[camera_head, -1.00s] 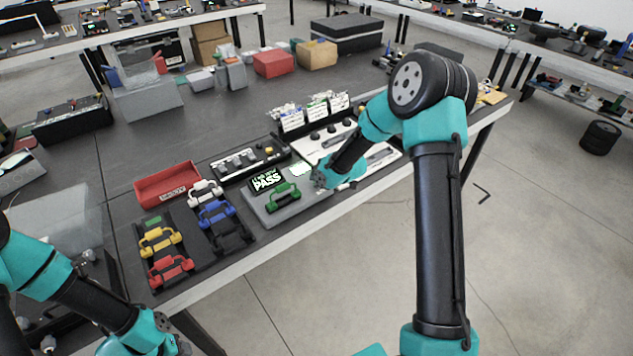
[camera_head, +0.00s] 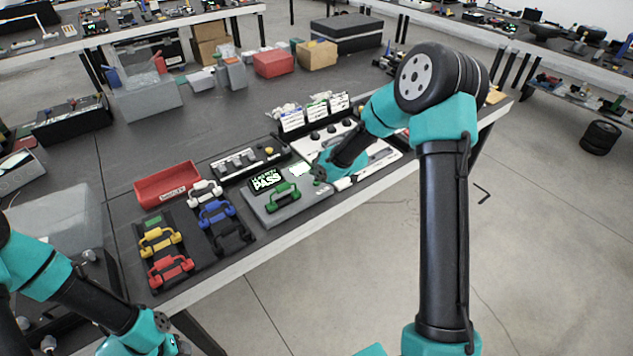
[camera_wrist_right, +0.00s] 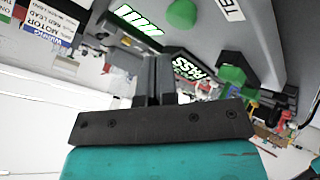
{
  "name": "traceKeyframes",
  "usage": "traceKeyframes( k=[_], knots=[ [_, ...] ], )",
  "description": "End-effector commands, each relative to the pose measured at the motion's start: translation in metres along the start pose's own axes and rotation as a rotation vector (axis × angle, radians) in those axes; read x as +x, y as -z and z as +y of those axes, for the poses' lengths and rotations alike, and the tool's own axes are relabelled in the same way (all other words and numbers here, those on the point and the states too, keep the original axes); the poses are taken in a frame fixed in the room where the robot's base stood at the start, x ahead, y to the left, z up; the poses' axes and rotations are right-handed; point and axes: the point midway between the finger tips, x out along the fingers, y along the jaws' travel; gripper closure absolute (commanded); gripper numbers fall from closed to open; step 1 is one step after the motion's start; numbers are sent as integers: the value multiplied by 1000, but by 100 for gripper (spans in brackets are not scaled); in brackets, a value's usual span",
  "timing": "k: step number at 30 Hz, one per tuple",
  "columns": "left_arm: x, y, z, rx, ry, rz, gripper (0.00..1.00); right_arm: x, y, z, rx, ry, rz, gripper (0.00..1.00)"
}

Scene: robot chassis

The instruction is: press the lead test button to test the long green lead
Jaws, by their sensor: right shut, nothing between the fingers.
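The grey lead tester (camera_head: 298,207) lies near the table's front edge, with a green lead (camera_head: 283,197) seated on it. Its dark screen (camera_head: 265,180) reads PASS in green; PASS also shows in the right wrist view (camera_wrist_right: 190,68). A round green button (camera_wrist_right: 182,13) shows at the top of that view. My right gripper (camera_head: 318,175) is over the tester's right end, shut and empty; its fingers (camera_wrist_right: 152,70) point toward the tester, apart from the button in the wrist view. My left arm's wrist (camera_head: 150,330) is low at left; its jaw state is unclear.
Yellow (camera_head: 160,239) and red (camera_head: 170,270) leads lie on a rack at left, with white (camera_head: 205,192), blue (camera_head: 216,212) and black ones beside it. A red bin (camera_head: 167,186) stands behind. A white panel with knobs (camera_head: 318,136) and label cards lies beyond the tester.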

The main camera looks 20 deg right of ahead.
Motion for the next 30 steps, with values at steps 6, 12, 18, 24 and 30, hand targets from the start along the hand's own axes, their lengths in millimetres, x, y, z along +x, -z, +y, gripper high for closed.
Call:
traceKeyframes(
  k=[6, 12, 18, 24, 30],
  knots=[
    [0, 0, 0, 0, 0, 0, 57, -13, 9, 9, 0, -2, 0, 100],
    [0, 0, 0, 0, 0, 0, 57, -23, 17, 17, 0, -1, 0, 100],
    [0, 0, 0, 0, 0, 0, 57, -28, 20, 20, 0, -1, 0, 100],
    [0, 0, 0, 0, 0, 0, 57, -28, 20, 20, 1, 0, 0, 100],
    [0, 0, 0, 0, 0, 0, 57, -28, 20, 20, 1, 0, 0, 100]
  ],
)
